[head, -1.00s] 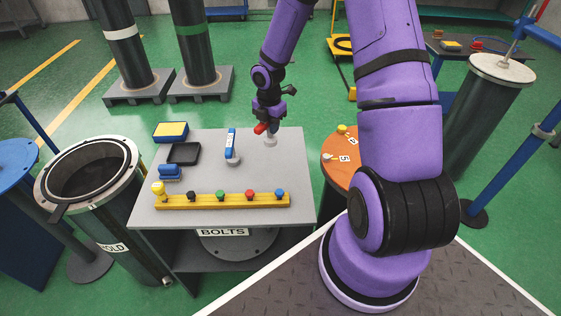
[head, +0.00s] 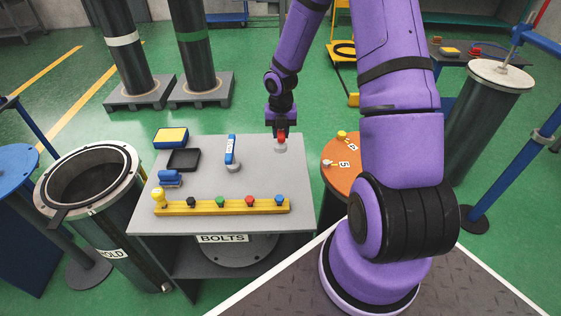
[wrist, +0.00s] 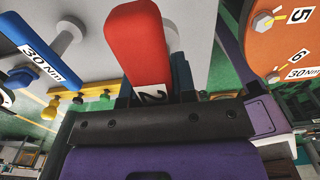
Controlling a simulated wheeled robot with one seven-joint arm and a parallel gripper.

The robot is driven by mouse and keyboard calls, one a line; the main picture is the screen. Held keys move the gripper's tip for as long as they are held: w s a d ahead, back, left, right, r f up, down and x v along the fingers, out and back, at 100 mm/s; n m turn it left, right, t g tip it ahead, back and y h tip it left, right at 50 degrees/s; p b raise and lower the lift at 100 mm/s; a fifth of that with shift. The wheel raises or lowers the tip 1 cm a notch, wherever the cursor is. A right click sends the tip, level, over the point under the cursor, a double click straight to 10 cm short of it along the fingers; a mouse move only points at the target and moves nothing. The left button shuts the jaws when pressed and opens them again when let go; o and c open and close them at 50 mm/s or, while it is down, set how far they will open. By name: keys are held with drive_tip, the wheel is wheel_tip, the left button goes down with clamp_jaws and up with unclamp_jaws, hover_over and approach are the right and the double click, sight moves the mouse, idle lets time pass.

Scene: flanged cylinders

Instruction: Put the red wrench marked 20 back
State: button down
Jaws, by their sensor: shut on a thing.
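The red wrench (head: 282,138) is in my gripper (head: 281,130) at the back right of the grey table (head: 205,218). In the wrist view the red wrench (wrist: 138,42) extends out from the jaws, with a white label showing part of a 2. My gripper (wrist: 150,95) is shut on it. A pale grey stand (head: 281,147) is directly below the wrench in the head view. It shows partly behind the wrench in the wrist view (wrist: 171,34). I cannot tell whether the wrench touches it.
A blue wrench (head: 230,149) marked 30 Nm rests at a similar stand to the left. A yellow rack (head: 222,207) with coloured bolts lies along the front edge. A black tray (head: 184,160) is at the back left. An orange round table (head: 340,175) stands right.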

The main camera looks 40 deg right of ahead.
drive_tip(key=shift+f, duration=4.2)
drive_tip(key=shift+f, duration=0.15)
drive_tip(key=c, duration=0.9)
unclamp_jaws()
